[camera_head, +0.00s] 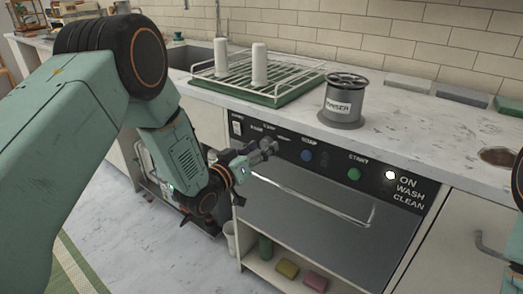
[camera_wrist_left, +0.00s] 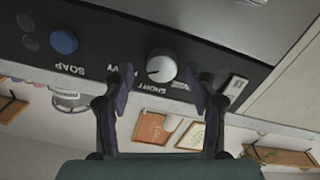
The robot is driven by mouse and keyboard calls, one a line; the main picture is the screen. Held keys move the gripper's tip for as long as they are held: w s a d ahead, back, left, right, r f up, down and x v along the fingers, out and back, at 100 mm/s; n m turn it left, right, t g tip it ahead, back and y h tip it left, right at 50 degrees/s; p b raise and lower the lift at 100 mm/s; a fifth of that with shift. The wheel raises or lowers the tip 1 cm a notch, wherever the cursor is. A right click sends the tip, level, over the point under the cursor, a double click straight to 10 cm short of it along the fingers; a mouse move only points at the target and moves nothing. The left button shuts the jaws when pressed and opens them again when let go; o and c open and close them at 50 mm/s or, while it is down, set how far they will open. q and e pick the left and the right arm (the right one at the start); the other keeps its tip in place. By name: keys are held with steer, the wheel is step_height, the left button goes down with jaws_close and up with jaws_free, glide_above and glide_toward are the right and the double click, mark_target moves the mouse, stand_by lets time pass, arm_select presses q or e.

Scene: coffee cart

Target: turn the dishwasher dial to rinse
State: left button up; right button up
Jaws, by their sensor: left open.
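The dishwasher (camera_head: 330,185) has a black control panel (camera_head: 312,158) along its top front edge. My left gripper (camera_head: 268,150) is in front of the panel's left part and covers the dial there. In the left wrist view, which is upside down, the white round dial (camera_wrist_left: 161,66) lies between the two open fingers of my left gripper (camera_wrist_left: 160,84). Neither finger visibly closes on it. The word SHORT shows by the dial; the other labels are partly hidden or too small to read. The dial's pointer direction is unclear. My right gripper is out of view.
The panel also carries a white switch (camera_head: 237,128), a blue SOAP button (camera_head: 306,155) and a green START button (camera_head: 354,174). The oven-like door handle (camera_head: 320,203) juts out below. A rinser (camera_head: 343,116) and a green rack tray (camera_head: 262,97) stand on the counter above.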

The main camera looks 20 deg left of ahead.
arm_select(q)
steer(key=shift+w, duration=0.6)
steer(key=shift+d, duration=0.1)
steer(key=c, duration=1.2)
